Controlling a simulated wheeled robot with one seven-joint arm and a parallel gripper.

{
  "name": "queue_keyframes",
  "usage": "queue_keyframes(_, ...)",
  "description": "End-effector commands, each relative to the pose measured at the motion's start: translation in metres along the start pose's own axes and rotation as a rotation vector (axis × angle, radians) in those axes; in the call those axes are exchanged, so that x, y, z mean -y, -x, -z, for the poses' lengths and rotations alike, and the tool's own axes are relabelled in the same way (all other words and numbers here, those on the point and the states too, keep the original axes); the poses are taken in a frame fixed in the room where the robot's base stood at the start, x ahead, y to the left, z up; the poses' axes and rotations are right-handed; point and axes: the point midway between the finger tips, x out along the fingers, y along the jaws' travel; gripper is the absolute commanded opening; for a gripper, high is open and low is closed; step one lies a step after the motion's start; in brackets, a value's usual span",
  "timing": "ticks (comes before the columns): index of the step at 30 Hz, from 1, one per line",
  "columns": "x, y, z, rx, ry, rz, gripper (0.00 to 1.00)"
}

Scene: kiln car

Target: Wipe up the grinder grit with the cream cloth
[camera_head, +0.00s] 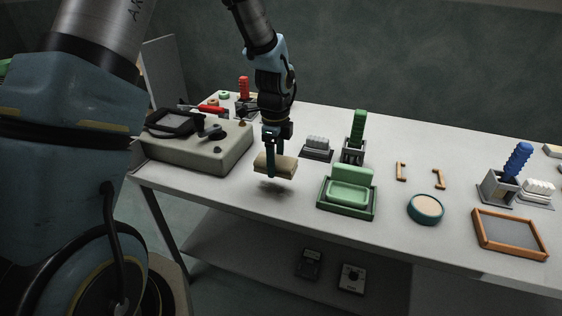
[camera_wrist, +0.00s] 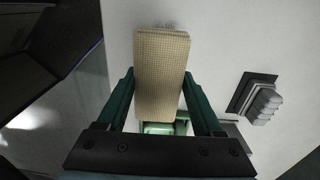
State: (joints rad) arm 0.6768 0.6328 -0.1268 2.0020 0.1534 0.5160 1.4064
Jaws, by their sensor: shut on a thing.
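My gripper (camera_head: 276,168) is shut on the cream cloth (camera_head: 284,166), a folded block with a waffle weave. It holds the cloth a little above the white table, and a shadow lies beneath it. In the wrist view the cloth (camera_wrist: 162,75) sits between the green fingers of my gripper (camera_wrist: 160,100) and hides part of the table behind it. A faint greyish patch, possibly the grinder grit (camera_wrist: 168,25), shows at the cloth's upper edge in the wrist view. I cannot make out the grit in the head view.
A grey-beige machine box (camera_head: 195,152) stands left of my gripper. A green tray (camera_head: 347,192), a grey brush (camera_head: 318,146), a round teal dish (camera_head: 425,208) and a wood-framed screen (camera_head: 510,233) lie to the right. Bare table lies in front of the cloth.

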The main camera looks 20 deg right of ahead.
Motion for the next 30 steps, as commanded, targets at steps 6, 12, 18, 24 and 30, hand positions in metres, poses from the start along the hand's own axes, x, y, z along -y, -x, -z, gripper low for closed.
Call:
queue_keyframes(6, 0.000, 0.001, 0.000, 0.000, -0.001, 0.000, 0.00)
queue_keyframes(12, 0.000, -0.009, 0.001, 0.000, -0.003, 0.000, 0.00)
queue_keyframes(18, 0.000, -0.029, 0.001, 0.000, -0.001, -0.001, 0.00)
queue_keyframes(24, 0.000, -0.046, 0.001, 0.000, -0.002, 0.000, 0.00)
queue_keyframes(30, 0.000, -0.052, 0.001, 0.000, -0.002, 0.001, 0.00)
